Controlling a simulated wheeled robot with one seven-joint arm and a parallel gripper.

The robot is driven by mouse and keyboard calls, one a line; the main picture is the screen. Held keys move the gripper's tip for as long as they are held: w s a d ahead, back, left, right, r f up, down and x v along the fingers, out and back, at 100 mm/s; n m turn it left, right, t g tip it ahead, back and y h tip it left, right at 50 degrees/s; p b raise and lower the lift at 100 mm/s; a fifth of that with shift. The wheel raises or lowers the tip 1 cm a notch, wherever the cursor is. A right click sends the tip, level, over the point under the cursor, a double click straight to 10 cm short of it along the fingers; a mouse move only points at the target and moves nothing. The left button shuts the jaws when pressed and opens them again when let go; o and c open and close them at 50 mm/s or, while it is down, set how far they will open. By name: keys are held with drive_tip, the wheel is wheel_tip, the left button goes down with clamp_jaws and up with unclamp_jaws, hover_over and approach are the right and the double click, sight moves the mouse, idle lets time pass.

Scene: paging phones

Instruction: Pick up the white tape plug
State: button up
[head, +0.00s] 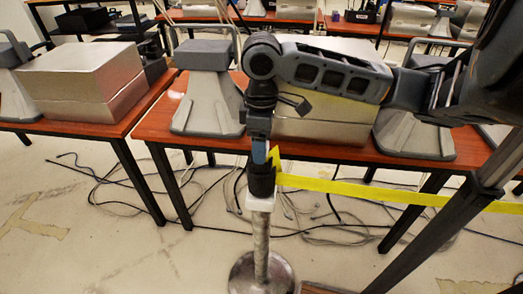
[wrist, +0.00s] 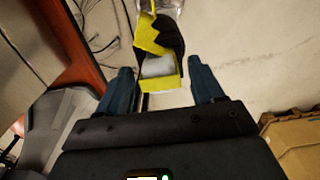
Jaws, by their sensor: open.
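The post's dark head (head: 262,182) sits on a silver pole (head: 261,235), with a white part (head: 262,203) just under it. Yellow tape (head: 370,191) runs from the head to the right. In the wrist view a white piece (wrist: 159,68), which looks like the tape plug, is framed by yellow tape (wrist: 150,34) and black. My gripper (wrist: 163,88) is open, its blue fingers spread to the left and right below the white piece. In the head view my gripper (head: 259,152) points down directly over the post head; its fingertips are partly hidden. I cannot tell whether they touch.
A brown table (head: 345,150) with grey phones and silver boxes stands behind the post. Another table (head: 115,120) with a silver box stands left. Cables (head: 110,185) lie on the floor. A cardboard box (wrist: 293,145) shows at the wrist view's lower right.

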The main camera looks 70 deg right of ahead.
drive_tip(key=shift+f, duration=0.35)
drive_tip(key=shift+c, duration=0.3)
drive_tip(key=c, duration=1)
drive_tip(key=shift+r, duration=0.1)
